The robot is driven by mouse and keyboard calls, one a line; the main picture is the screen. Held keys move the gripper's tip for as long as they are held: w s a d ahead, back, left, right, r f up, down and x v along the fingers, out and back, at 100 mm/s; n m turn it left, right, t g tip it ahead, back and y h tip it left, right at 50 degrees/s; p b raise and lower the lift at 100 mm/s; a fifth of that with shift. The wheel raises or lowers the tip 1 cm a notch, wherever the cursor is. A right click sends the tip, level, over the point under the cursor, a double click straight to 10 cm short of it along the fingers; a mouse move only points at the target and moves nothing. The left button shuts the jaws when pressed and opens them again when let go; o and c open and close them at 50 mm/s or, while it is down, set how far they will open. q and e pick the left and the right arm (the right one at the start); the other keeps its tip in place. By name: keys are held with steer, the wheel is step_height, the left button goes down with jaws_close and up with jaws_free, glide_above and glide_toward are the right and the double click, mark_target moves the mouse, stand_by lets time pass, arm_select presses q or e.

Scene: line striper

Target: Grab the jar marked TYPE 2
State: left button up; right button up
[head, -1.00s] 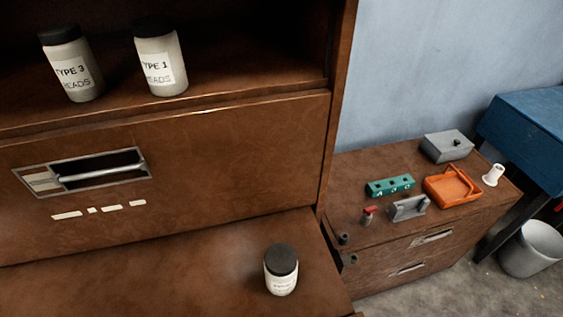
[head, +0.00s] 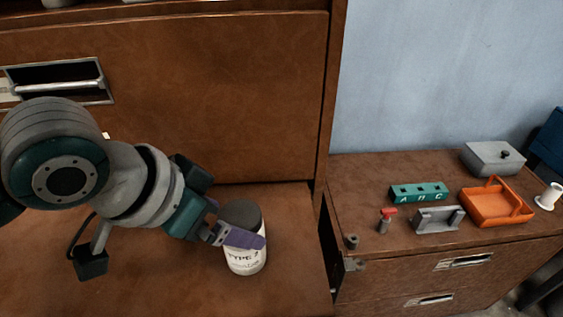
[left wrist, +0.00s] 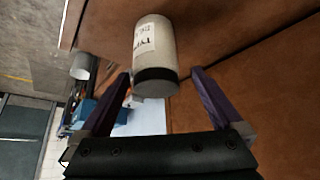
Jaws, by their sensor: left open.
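A white jar with a dark lid (head: 245,255) stands upright on the brown wooden ledge. Its label appears to read TYPE 2, partly covered by a finger. My left gripper (head: 240,236) comes in from the left, with a purple finger across the front of the jar in the head view. In the left wrist view the jar (left wrist: 156,42) appears between and just beyond the tips of the open purple fingers (left wrist: 161,76). Its lid is towards the gripper. I cannot tell whether either finger touches it. My right gripper is not in view.
A brown drawer front (head: 200,95) rises behind the ledge. A lower cabinet on the right holds a green block marked with letters (head: 418,192), an orange tray (head: 497,219), a grey lidded box (head: 493,158), a grey holder (head: 437,220) and a white spool (head: 548,196).

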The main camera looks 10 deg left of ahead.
arm_select(q)
steer(key=shift+d+x, duration=0.1)
steer(key=shift+x, duration=1.55)
steer(key=shift+d+x, duration=0.15)
steer(key=shift+x, duration=1.45)
steer(key=shift+s, duration=0.15)
jaws_close()
